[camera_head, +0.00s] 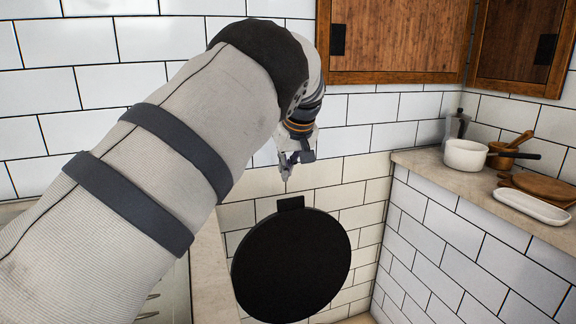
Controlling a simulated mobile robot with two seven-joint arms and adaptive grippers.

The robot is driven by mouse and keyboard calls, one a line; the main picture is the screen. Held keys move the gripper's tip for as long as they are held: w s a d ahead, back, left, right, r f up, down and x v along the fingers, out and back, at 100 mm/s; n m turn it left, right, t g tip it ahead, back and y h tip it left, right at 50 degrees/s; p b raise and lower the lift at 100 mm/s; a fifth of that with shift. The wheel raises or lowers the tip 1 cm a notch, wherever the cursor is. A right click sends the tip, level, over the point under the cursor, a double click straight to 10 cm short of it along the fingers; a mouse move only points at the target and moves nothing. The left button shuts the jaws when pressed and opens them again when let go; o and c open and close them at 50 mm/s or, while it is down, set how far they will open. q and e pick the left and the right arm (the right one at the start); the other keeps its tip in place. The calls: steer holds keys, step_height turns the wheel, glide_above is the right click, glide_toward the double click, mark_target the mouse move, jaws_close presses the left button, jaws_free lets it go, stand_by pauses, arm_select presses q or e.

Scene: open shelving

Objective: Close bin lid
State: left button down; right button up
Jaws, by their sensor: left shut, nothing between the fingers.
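The bin's round black lid (291,268) shows as a flat dark disc in front of the tiled wall, low in the middle of the head view. A small black tab (290,203) stands at its top edge. I cannot make out the bin's body, and I cannot tell the lid's exact angle. My left gripper (289,178) points down just above the tab, shut and empty. It looks close to the tab, but I cannot tell whether they touch. My right gripper is not in view.
A counter (429,172) on the right holds a white pot (465,157), a moka pot (457,125), wooden boards (545,188) and a white dish (532,206). Wooden cabinets (392,38) hang above. Another counter edge (212,275) lies left of the lid.

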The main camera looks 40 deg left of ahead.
arm_select(q)
steer(key=x, duration=0.6)
steer(key=d, duration=0.1)
steer(key=s+d+p, duration=0.1)
steer(key=d, duration=0.1)
steer(key=shift+s+d+r, duration=0.3)
steer(key=shift+s+r, duration=0.05)
steer(key=shift+r, duration=0.05)
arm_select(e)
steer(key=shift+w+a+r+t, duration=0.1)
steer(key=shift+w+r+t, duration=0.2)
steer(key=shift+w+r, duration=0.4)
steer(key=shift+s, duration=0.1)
